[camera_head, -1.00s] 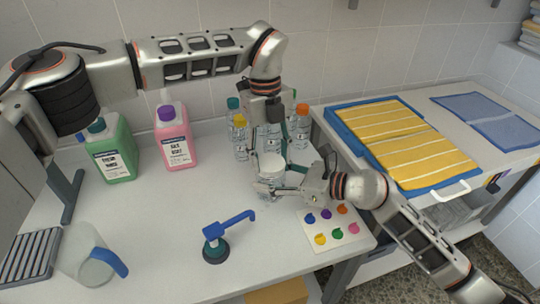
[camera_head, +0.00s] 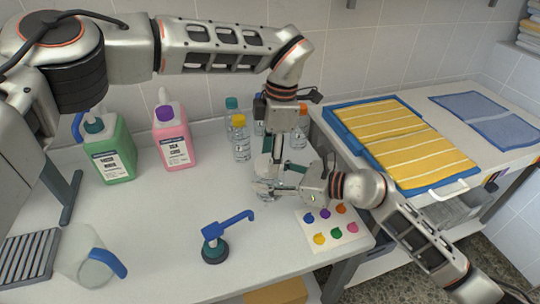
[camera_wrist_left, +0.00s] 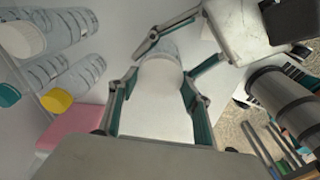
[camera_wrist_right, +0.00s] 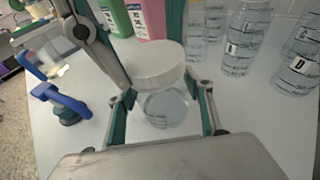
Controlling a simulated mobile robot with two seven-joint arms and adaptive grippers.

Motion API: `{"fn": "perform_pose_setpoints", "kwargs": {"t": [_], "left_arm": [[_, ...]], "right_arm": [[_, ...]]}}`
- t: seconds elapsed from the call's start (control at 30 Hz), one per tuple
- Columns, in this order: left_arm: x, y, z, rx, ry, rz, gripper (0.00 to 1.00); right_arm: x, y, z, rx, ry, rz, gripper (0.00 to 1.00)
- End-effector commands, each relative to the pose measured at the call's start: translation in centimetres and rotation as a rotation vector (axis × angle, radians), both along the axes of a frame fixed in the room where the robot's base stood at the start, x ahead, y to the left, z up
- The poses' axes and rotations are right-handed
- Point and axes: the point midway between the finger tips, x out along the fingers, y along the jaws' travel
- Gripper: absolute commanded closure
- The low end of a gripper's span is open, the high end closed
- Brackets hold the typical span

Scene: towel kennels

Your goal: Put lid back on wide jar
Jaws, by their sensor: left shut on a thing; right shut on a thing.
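The wide jar (camera_wrist_right: 165,107) is clear and stands upright on the white table. My right gripper (camera_head: 280,190) is shut on it from the side, and its fingers flank the jar in the right wrist view (camera_wrist_right: 163,112). The white lid (camera_wrist_right: 158,64) is directly above the jar mouth, seeming slightly tilted and a little left of the jar there. I cannot tell whether it touches the rim. My left gripper (camera_head: 270,162) points down and is shut on the lid, which fills much of the left wrist view (camera_wrist_left: 158,88). In the head view the fingers partly hide lid and jar.
Clear bottles with yellow (camera_head: 239,121), teal (camera_head: 232,103) and orange (camera_head: 302,109) caps stand behind. Green (camera_head: 110,155) and pink (camera_head: 174,145) jugs stand at the back left. The table's front-left middle is clear.

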Motion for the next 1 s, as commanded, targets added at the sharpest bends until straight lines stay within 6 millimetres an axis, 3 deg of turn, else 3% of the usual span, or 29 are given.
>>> {"fn": "perform_pose_setpoints", "kwargs": {"t": [0.6, 0.67, 0.8, 0.9, 1.0], "left_arm": [[-0.23, 0.15, 0.04, -0.003, 0.000, -1.316, 0.58], [-0.25, 0.17, 0.03, -0.003, 0.001, -1.398, 0.58], [-0.25, 0.10, 0.02, -0.002, 0.001, -1.396, 0.58], [-0.24, 0.10, 0.01, -0.002, 0.002, -1.394, 0.32], [-0.23, 0.11, -0.02, -0.002, 0.002, -1.394, 0.32]], "right_arm": [[0.00, -0.06, -0.16, -0.002, 0.002, 0.000, 1.00], [0.00, -0.06, -0.16, -0.002, 0.002, 0.000, 1.00], [0.01, -0.07, -0.17, -0.002, 0.002, -0.001, 1.00], [0.01, -0.07, -0.17, -0.002, 0.002, -0.001, 1.00], [0.00, -0.07, -0.16, -0.002, 0.002, 0.000, 1.00]]}}
